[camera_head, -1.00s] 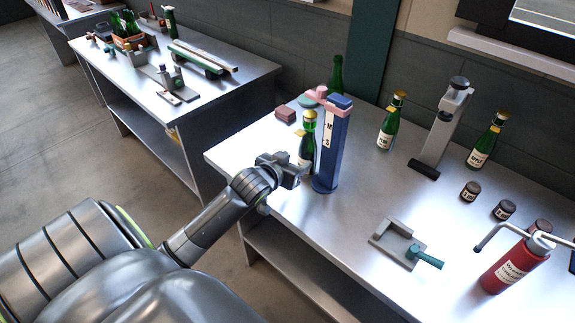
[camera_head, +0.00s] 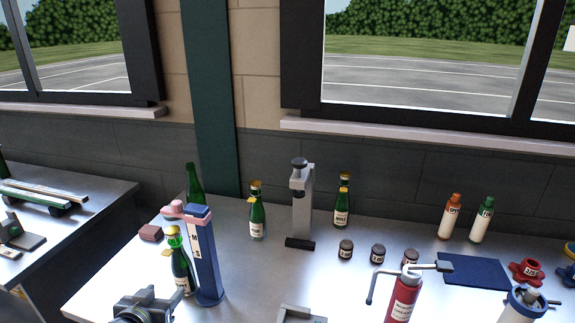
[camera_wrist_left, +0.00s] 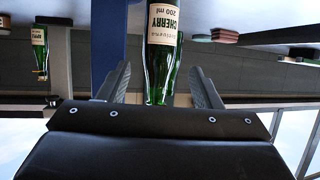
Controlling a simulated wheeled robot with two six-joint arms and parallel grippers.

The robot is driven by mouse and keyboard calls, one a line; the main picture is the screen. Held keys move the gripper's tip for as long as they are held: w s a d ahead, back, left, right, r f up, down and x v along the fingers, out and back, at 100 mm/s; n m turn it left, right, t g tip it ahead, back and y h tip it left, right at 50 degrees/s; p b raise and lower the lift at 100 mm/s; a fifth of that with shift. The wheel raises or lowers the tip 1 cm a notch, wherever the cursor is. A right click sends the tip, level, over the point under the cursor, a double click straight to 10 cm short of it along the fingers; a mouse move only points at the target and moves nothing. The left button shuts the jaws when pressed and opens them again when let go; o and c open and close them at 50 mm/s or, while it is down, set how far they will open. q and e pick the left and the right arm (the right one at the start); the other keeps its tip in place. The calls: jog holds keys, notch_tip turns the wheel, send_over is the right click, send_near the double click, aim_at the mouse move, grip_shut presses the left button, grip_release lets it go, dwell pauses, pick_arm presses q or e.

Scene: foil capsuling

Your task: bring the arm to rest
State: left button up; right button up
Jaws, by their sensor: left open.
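My left gripper (camera_head: 160,300) is at the lower left of the head view, close to the front of a green bottle with a gold top (camera_head: 181,265). Its two fingers are spread apart in the left wrist view (camera_wrist_left: 160,72). The bottle shows between them in that inverted view, with a "CHERRY 200 ml" label (camera_wrist_left: 162,24). I cannot tell how far beyond the fingers it stands. In the head view the bottle is upright beside a blue post (camera_head: 205,262) with a pink top arm. My right gripper is not in view.
A grey press stand (camera_head: 302,210) stands at the back of the bench between two green bottles (camera_head: 257,215) (camera_head: 343,205). A red canister (camera_head: 403,297), several dark jars, and a blue mat (camera_head: 474,270) are to the right.

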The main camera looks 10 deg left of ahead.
pick_arm(q)
jog(key=s+d+f+g, duration=0.2)
jog(key=s+f+g, duration=0.15)
jog(key=s, duration=0.55)
jog(key=s+d+f+g, duration=0.2)
jog(key=s+f+g, duration=0.15)
jog(key=s, duration=0.55)
jog(key=s+d+f+g, duration=0.2)
jog(key=s+f+g, duration=0.15)
jog(key=s, duration=0.55)
notch_tip(320, 180, down, 25)
jog(key=a, duration=0.1)
jog(key=s+d+f+g, duration=0.1)
jog(key=s+f, duration=1.4)
jog(key=shift+s+m+g+h, duration=0.2)
jog(key=shift+m+g+h, duration=0.1)
jog(key=shift+m+g, duration=0.1)
